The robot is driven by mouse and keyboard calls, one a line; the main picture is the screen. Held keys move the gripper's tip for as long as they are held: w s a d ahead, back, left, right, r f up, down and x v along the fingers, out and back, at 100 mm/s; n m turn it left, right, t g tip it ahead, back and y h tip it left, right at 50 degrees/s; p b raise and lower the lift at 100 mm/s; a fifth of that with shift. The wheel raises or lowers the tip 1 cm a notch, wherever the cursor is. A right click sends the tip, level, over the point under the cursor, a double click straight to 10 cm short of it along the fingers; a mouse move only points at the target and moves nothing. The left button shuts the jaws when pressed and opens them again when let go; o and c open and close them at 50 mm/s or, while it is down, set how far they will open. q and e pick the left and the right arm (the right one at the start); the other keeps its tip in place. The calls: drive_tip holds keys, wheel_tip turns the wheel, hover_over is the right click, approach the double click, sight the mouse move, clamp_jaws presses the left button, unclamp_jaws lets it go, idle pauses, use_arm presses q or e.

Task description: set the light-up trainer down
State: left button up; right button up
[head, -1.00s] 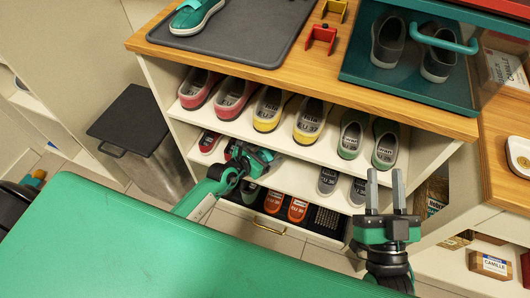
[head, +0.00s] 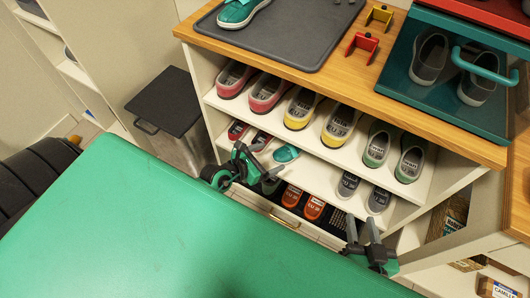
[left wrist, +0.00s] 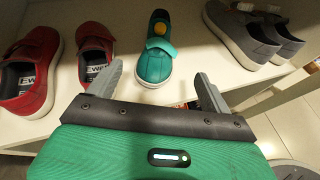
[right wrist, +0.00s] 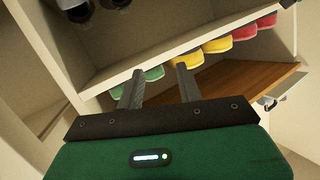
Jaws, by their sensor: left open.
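The light-up trainer, teal with a yellow disc (left wrist: 158,47), stands on the white shelf in the left wrist view, between a red pair and a grey pair. It also shows in the head view as a small teal shoe (head: 286,153) on the middle shelf. My left gripper (left wrist: 160,82) is open and empty, its fingers pointing towards the trainer's near end, apart from it. In the head view my left gripper (head: 255,158) is in front of that shelf. My right gripper (head: 363,238) is open and empty, lower right, before the unit.
Red shoes (left wrist: 97,52) and grey shoes (left wrist: 240,35) flank the trainer closely. Another teal shoe (head: 240,12) is on the grey mat (head: 300,50) on top. Orange shoes (head: 302,204) are below. A dark-lidded bin (head: 163,101) stands left of the unit.

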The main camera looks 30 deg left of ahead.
use_arm(q)
drive_tip(key=s+d+r+m, duration=0.7)
drive_tip(key=m, duration=0.9)
drive_tip(key=s+d+r+m+t, duration=0.1)
drive_tip(key=s+d+r+m, duration=0.5)
drive_tip(key=m, duration=1.1)
drive_tip(key=shift+s+d+r+m+h, duration=0.3)
drive_tip(key=shift+s+d+r+h, duration=0.1)
drive_tip(key=shift+d, duration=0.2)
use_arm(e)
drive_tip(key=shift+s+a+f+g, duration=0.1)
drive_tip(key=shift+s+f+g, duration=0.2)
drive_tip(key=shift+f, duration=0.1)
